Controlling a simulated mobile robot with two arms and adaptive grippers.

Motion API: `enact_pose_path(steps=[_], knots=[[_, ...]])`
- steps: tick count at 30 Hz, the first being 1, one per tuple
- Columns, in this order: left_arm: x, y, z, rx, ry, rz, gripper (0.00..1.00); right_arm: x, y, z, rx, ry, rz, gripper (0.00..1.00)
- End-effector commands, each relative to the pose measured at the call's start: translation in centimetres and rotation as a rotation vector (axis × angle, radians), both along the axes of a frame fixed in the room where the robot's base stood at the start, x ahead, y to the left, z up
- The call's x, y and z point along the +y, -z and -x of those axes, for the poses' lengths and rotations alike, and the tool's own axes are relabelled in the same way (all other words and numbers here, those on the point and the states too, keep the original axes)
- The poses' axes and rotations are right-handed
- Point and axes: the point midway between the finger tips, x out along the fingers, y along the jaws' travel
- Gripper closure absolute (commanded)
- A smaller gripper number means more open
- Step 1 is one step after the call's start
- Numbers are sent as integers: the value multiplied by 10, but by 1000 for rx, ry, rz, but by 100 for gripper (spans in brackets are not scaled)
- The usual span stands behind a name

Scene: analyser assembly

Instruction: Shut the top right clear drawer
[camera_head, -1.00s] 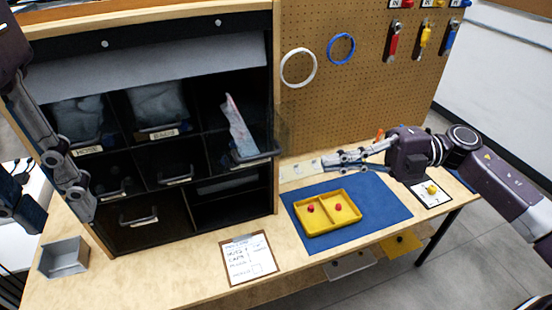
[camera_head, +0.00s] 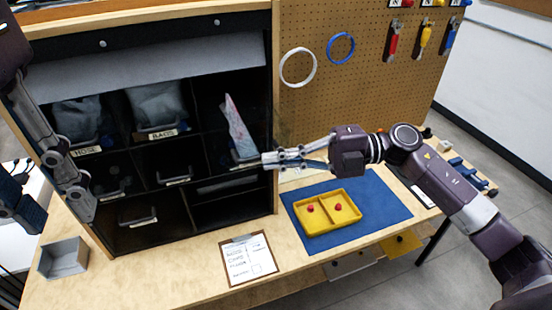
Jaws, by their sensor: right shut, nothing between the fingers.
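The top right clear drawer (camera_head: 222,163) is in the upper row of the dark cabinet and holds a pale pinkish packet (camera_head: 238,130). Its see-through walls make it hard to tell how far it stands out. My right gripper (camera_head: 266,160) is shut and empty, its fingertips at the right end of the drawer's front by the handle. I cannot tell whether they touch it. My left gripper (camera_head: 80,205) hangs in front of the cabinet's left side; its fingers overlap, so its opening is unclear.
Drawers labelled HOSE (camera_head: 86,150) and BAGS (camera_head: 163,134) are to the left. A yellow tray (camera_head: 327,229) with red pieces lies on a blue mat (camera_head: 385,205). A clipboard (camera_head: 248,260) and grey bin (camera_head: 64,258) are on the bench. Rings hang on the pegboard (camera_head: 365,95).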

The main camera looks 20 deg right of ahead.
Motion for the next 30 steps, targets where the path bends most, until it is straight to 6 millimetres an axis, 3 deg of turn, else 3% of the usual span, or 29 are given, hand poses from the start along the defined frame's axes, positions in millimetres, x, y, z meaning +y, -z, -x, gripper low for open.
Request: enact_pose_path(steps=[17, 23, 30], knots=[[0, 0, 0, 0, 0, 0, 72, -1, 0, -8, -1, 1, -1, 100], [0, 0, 0, 0, 0, 0, 72, -1, -1, -30, -2, 3, -5, 100], [0, 0, 0, 0, 0, 0, 72, -1, -1, -73, -3, 3, -5, 100]])
